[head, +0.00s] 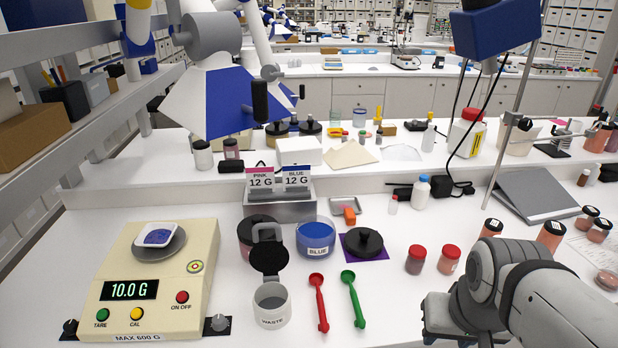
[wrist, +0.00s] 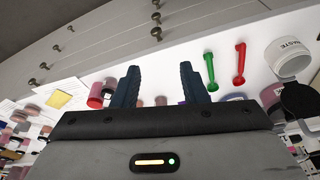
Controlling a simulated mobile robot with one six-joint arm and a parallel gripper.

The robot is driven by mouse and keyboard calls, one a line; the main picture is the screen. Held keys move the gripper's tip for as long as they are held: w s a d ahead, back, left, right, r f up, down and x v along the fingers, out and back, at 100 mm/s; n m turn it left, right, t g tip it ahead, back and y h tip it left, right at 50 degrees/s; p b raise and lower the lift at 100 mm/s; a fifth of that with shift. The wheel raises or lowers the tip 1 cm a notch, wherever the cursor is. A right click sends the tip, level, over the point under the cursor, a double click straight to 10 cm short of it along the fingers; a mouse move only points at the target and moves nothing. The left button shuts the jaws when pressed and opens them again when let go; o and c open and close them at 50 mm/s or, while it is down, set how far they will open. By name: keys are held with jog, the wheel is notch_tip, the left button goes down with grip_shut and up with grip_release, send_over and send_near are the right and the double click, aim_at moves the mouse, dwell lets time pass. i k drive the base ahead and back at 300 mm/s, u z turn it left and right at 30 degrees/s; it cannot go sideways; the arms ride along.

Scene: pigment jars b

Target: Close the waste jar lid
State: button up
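The waste jar (head: 272,306), a light grey cup labelled WASTE, stands upright at the front of the bench. Its black lid (head: 268,257) is open, raised at the jar's back edge, and the jar's mouth is uncovered. The wrist view shows the jar (wrist: 288,62) at its right edge, with the dark lid (wrist: 300,99) beside it. My gripper (wrist: 159,82) is open, its two dark fingers apart with nothing held. It is to the right of the jar and clear of it; its fingertips are not clear in the head view.
A red spoon (head: 319,303) and a green spoon (head: 354,299) lie right of the waste jar. The blue jar (head: 315,240) and a black lid on a purple square (head: 363,243) stand behind them. A scale (head: 150,275) is at left. Red-capped jars (head: 415,260) stand near my arm.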

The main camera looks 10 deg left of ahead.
aim_at(269, 257)
jog(key=z, duration=1.1)
jog(key=k, duration=1.3)
jog(key=u, duration=1)
jog(key=i, duration=1)
jog(key=u, duration=0.1)
